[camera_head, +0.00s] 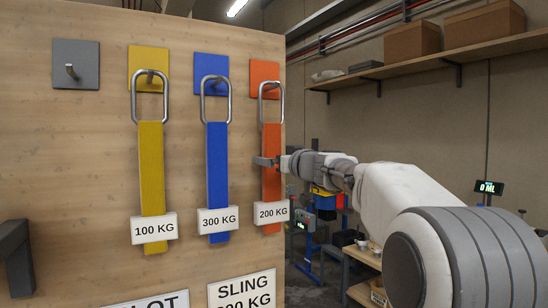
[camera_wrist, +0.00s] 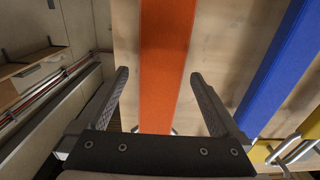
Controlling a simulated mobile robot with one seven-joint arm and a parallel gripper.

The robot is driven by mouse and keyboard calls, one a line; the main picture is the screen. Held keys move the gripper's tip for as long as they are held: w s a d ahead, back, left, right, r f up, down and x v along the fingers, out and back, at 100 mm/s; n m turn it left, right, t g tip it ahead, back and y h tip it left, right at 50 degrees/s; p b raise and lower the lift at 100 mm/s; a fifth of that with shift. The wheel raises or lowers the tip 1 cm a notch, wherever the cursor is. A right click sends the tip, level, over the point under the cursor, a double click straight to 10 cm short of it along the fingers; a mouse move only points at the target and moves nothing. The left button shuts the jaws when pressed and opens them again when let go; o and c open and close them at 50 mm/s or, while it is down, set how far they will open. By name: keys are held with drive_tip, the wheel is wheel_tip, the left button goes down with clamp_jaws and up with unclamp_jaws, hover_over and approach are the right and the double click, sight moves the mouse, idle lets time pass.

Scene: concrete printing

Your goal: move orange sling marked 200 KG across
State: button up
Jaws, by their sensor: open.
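The orange sling (camera_head: 271,185) with a 200 KG tag (camera_head: 273,212) hangs by its metal ring (camera_head: 271,88) from a hook on an orange plate (camera_head: 264,70), at the right edge of the wooden board. My gripper (camera_head: 265,161) is at mid-height of its strap. In the wrist view the orange strap (camera_wrist: 164,50) runs between the two spread fingers of my gripper (camera_wrist: 158,80). I see a gap on each side of the strap. Whether the strap lies fully within the finger depth is unclear.
A blue 300 KG sling (camera_head: 217,170) hangs just left, then a yellow 100 KG sling (camera_head: 151,185). A grey plate (camera_head: 76,64) at far left has a bare hook. Signs (camera_head: 241,292) sit low on the wooden board (camera_head: 85,190). A shelf with boxes (camera_head: 412,42) is at right.

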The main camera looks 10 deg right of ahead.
clamp_jaws()
idle(0.5)
drive_tip(key=shift+r, duration=0.1)
